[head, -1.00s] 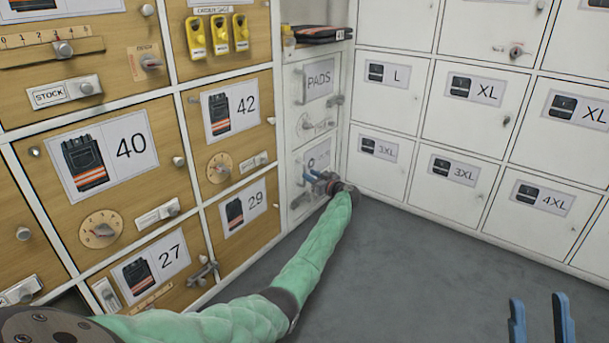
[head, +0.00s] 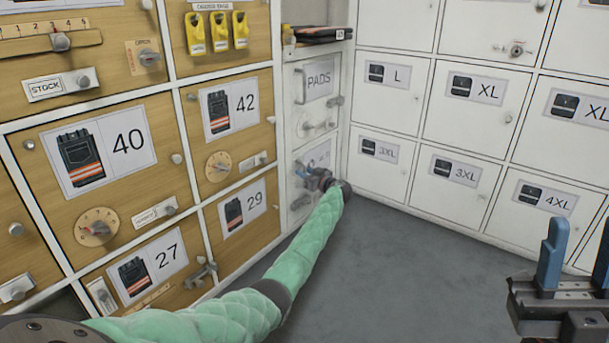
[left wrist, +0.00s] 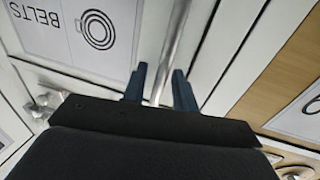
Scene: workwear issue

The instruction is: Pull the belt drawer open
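The belt drawer (head: 325,148) is a pale front at the bottom of the narrow white column, below the PADS drawer. My right gripper (head: 577,258) is open and empty at the lower right.
The PADS drawer (head: 318,85) is directly above. Wooden lockers with knobs and dials (head: 95,227) stand to the left. White lockers (head: 458,178) line the right. Grey floor (head: 400,270) in front is clear. A dark folded item (head: 320,35) lies on top of the column.

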